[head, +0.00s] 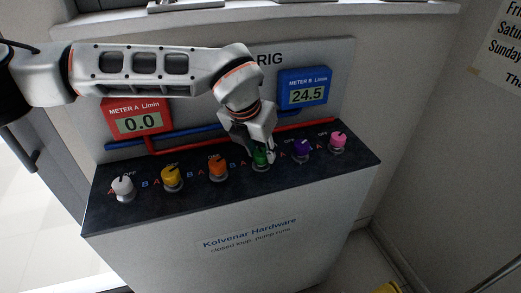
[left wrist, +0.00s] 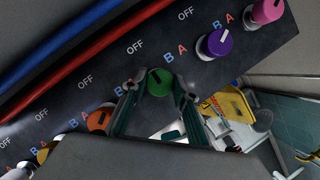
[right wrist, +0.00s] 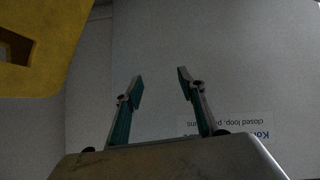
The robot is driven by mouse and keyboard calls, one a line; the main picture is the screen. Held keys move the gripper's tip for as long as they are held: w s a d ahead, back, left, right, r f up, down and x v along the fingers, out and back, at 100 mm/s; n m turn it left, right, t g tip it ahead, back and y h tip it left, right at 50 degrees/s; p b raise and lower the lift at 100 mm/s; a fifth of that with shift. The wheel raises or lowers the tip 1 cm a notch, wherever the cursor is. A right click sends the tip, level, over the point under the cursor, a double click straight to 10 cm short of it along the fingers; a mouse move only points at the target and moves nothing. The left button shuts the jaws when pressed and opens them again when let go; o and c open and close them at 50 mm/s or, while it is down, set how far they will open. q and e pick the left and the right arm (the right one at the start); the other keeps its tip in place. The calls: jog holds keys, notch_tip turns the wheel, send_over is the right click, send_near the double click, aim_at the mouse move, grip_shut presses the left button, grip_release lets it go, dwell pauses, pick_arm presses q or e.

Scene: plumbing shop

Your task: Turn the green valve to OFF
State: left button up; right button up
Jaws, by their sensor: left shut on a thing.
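The green valve (head: 261,159) is a round knob on the dark panel top, fourth from the left in the row. My left gripper (head: 262,150) reaches down from above and is shut on it. In the left wrist view the green knob (left wrist: 159,82) sits between the two fingertips, with a printed OFF to its upper left. A small mark shows on the knob's top, but I cannot tell clearly which way it points. My right gripper (right wrist: 160,82) shows only in the right wrist view, open and empty, before a pale wall with upside-down lettering.
White (head: 123,188), yellow (head: 172,178), orange (head: 217,170), purple (head: 301,149) and pink (head: 338,141) knobs share the panel, close on both sides. Red meter A (head: 138,120) reads 0.0; blue meter B (head: 304,91) reads 24.5. Red and blue pipes run behind the knobs.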

pick_arm(q)
jog(key=o, duration=1.1)
jog(key=v, duration=1.2)
jog(key=shift+s+f, duration=0.1)
